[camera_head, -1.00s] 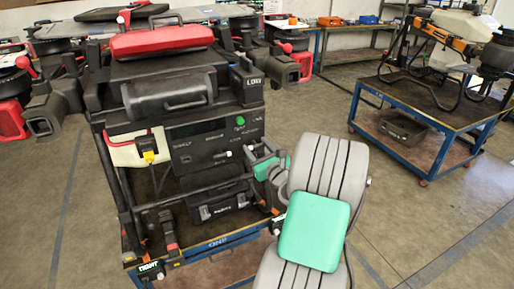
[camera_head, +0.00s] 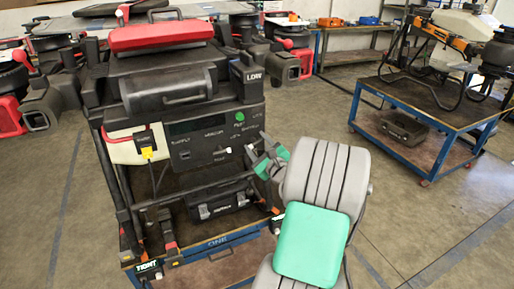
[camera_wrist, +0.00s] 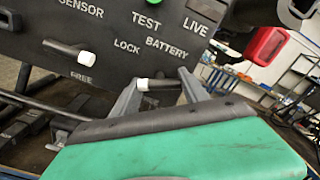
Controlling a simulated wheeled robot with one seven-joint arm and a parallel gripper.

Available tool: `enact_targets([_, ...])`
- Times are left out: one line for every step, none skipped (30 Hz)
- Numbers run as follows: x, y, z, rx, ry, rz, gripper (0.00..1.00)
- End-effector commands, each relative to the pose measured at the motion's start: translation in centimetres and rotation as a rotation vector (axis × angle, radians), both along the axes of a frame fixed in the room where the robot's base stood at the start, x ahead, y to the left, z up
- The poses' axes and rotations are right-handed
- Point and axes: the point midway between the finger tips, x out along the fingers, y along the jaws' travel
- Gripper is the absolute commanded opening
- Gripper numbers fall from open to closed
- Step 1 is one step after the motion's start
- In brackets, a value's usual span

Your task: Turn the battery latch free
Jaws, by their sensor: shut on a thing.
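The drone's black panel (camera_wrist: 100,40) fills the upper left of the wrist view. The battery latch (camera_wrist: 161,84) is a dark bar with a white tip, below the words LOCK and BATTERY. The bar lies roughly level in the picture, white tip to the left. My gripper (camera_wrist: 158,88) has its two grey fingers on either side of the bar, shut on it. A second white-tipped latch (camera_wrist: 70,50) sits to the left, above the word FREE. In the head view my gripper (camera_head: 254,152) is at the panel's right side; the held latch is mostly hidden there.
The drone stands on a blue-framed cart (camera_head: 225,240). A black battery case (camera_head: 218,203) sits low under the panel. A second cart (camera_head: 430,105) stands at the right with open floor between. Other drones crowd the background.

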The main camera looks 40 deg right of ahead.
Motion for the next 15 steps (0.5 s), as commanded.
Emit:
enact_targets([0.01,-0.05,-0.15,-0.046,0.009,-0.001,0.11])
enact_targets([0.0,-0.07,-0.13,-0.075,0.017,-0.001,0.11])
enact_targets([-0.01,-0.09,-0.16,-0.111,0.029,-0.002,0.11])
enact_targets([0.0,-0.08,-0.16,-0.138,0.037,-0.002,0.11])
enact_targets([-0.01,-0.07,-0.14,-0.165,0.044,-0.001,0.11])
enact_targets([-0.01,-0.06,-0.16,-0.202,0.054,-0.001,0.11])
enact_targets([0.0,-0.05,-0.2,-0.229,0.064,-0.001,0.11])
enact_targets([-0.01,-0.06,-0.2,-0.256,0.071,-0.002,0.11])
enact_targets([-0.01,-0.07,-0.21,-0.294,0.082,-0.002,0.11])
enact_targets([-0.01,-0.08,-0.22,-0.322,0.09,-0.002,0.11])
enact_targets([-0.01,-0.08,-0.21,-0.348,0.098,-0.002,0.11])
enact_targets([-0.01,-0.08,-0.16,-0.385,0.108,-0.002,0.11])
enact_targets([-0.01,-0.08,-0.18,-0.413,0.116,-0.002,0.11])
enact_targets([-0.01,-0.08,-0.21,-0.441,0.125,-0.003,0.11])
enact_targets([-0.02,-0.09,-0.2,-0.477,0.135,-0.002,0.11])
